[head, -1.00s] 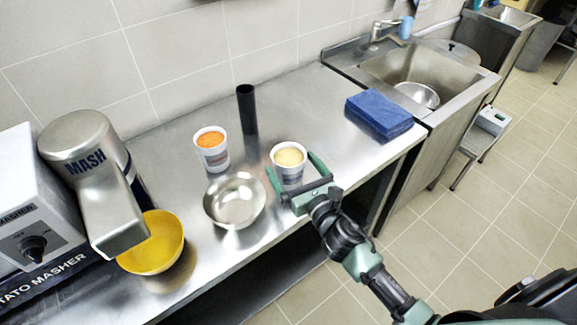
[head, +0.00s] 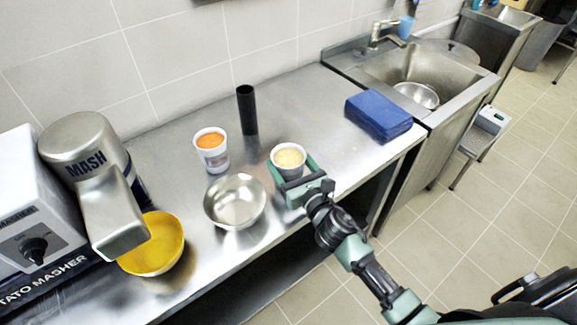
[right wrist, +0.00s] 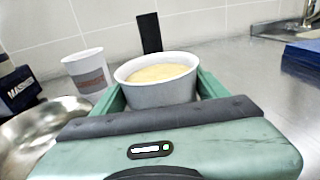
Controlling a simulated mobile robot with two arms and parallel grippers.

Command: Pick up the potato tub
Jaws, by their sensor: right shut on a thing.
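The potato tub (head: 288,161) is a white cup with pale yellow contents, upright on the steel counter as far as I can tell. It also shows in the right wrist view (right wrist: 158,92), between the green fingers. My right gripper (head: 291,173) is shut on the tub, with one finger on each side of it. The tub's lower part is hidden by the gripper. My left gripper is not in view.
A tub with orange contents (head: 211,150) and a black cylinder (head: 246,110) stand behind. A steel bowl (head: 235,202) is close on the left. The masher (head: 92,170) with a yellow bowl (head: 158,246) stands far left. Blue cloths (head: 378,115) lie right, beside the sink (head: 420,72).

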